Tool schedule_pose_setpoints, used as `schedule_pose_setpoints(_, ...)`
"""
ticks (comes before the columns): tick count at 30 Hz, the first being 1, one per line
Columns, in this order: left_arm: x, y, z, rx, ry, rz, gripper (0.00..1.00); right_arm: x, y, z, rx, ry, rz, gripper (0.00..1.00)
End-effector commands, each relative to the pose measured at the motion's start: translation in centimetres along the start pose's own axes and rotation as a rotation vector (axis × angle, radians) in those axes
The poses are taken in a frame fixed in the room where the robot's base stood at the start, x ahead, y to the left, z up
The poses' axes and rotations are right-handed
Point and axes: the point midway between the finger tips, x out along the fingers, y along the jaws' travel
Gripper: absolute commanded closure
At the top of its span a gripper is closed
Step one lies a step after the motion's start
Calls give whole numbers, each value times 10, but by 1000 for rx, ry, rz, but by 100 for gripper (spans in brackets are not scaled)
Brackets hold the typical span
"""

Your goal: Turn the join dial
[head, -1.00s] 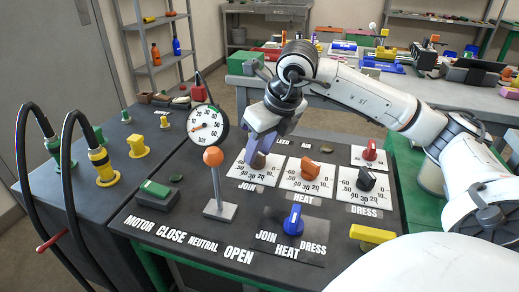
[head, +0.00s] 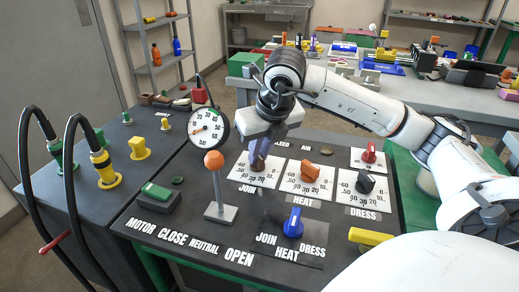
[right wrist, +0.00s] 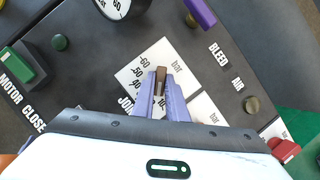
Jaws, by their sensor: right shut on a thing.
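The join dial (right wrist: 160,84) is a brown knob on a white scale plate marked JOIN, seen in the right wrist view. In the head view its plate (head: 243,171) lies left of the heat and dress plates, and the knob is mostly hidden by my gripper. My right gripper (head: 258,161) comes down over the dial from above. Its purple fingers (right wrist: 160,93) stand on both sides of the knob and are shut on it. My left gripper is not in view.
The orange heat dial (head: 310,170) and black dress dial (head: 365,183) sit to the right. An orange-topped lever (head: 214,162) and a round gauge (head: 207,130) stand close on the left. A blue selector knob (head: 293,222) is in front.

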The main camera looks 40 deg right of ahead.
Motion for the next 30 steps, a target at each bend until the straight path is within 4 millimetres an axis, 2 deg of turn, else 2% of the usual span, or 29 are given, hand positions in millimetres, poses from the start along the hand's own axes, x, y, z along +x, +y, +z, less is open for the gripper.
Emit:
schedule_pose_setpoints(15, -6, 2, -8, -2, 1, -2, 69, -2, 4, 2, 356, -3, -145, 100)
schedule_pose_setpoints(30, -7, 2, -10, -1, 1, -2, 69, 0, 3, 2, 463, -2, -191, 100)
